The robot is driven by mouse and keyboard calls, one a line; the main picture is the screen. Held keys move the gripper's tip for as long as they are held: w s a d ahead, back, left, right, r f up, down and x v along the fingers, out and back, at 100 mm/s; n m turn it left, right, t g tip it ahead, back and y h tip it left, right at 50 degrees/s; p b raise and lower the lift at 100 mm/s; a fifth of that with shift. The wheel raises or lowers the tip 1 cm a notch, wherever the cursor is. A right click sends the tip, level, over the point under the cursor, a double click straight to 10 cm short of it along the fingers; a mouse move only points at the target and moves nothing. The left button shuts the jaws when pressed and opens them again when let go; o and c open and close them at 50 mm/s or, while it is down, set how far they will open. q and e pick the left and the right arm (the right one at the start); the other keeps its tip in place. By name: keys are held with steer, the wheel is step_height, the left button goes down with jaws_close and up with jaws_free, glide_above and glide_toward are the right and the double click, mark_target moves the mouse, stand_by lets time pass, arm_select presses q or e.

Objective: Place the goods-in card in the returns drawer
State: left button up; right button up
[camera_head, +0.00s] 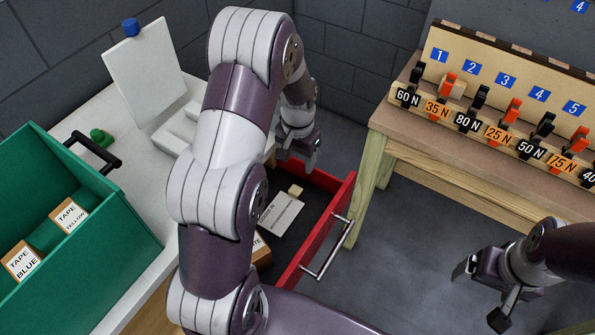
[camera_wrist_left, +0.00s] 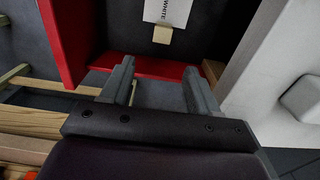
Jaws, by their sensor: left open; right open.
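The white goods-in card (camera_head: 281,214) lies on the dark floor of the open red returns drawer (camera_head: 318,236), with a small beige block (camera_head: 296,190) at its far end. The card's end, printed "WHITE", also shows in the left wrist view (camera_wrist_left: 168,11), with the block beside it. My left gripper (camera_head: 298,155) is open and empty, over the drawer's far end and apart from the card. Its two fingers (camera_wrist_left: 160,78) show in the left wrist view with nothing between them. My right gripper (camera_head: 482,290) is open and empty at the lower right, away from the drawer.
A partly hidden labelled box (camera_head: 261,247) sits in the drawer. A green crate (camera_head: 120,235) with tape boxes stands at the left. A white stand (camera_head: 146,72) is at the back left. A wooden bench (camera_head: 400,125) with numbered clamps is at the right. My left arm hides much of the middle.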

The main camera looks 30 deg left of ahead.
arm_select(q)
steer(key=s+d+r, duration=0.4)
steer(key=s, duration=0.3)
steer(key=s+d+r+t, duration=0.1)
steer(key=s+d+r, duration=0.3)
steer(key=s, duration=0.4)
steer(key=shift+n, duration=0.3)
steer(key=shift+c, duration=0.2)
